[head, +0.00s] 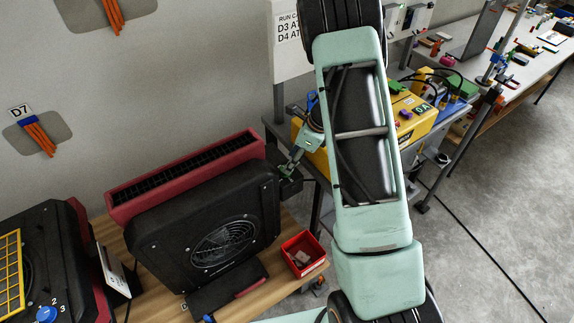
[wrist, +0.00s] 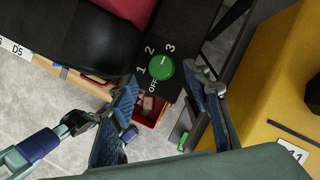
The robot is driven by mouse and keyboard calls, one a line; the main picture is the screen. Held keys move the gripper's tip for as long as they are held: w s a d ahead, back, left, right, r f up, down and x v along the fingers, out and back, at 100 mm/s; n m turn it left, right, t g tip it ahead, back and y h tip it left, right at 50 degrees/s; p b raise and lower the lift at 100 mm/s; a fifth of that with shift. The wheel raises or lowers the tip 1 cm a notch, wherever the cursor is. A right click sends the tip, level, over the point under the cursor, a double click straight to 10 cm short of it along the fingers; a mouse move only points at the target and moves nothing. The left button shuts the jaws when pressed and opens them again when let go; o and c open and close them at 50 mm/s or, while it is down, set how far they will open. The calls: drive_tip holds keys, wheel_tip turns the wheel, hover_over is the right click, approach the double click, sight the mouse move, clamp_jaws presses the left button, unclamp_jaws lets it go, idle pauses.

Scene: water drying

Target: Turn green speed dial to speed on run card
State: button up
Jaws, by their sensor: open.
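The green speed dial (wrist: 161,67) sits on a black panel marked OFF, 1, 2 and 3 in the wrist view. I cannot make out which mark its pointer faces. My gripper (wrist: 160,80) is open, with one blue-padded finger on each side of the dial in the picture; contact does not show. In the head view my gripper (head: 290,172) is at the right side of the black fan unit (head: 160,215), and the dial is not visible there.
A red bin (head: 318,262) stands on the wooden bench beside the fan unit. A yellow machine (head: 415,122) is close on the right, behind my arm. Another unit with a blue dial (head: 46,314) stands at the left.

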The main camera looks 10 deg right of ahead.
drive_tip(key=shift+x, duration=2.2)
drive_tip(key=c, duration=1.2)
drive_tip(key=shift+o, duration=0.2)
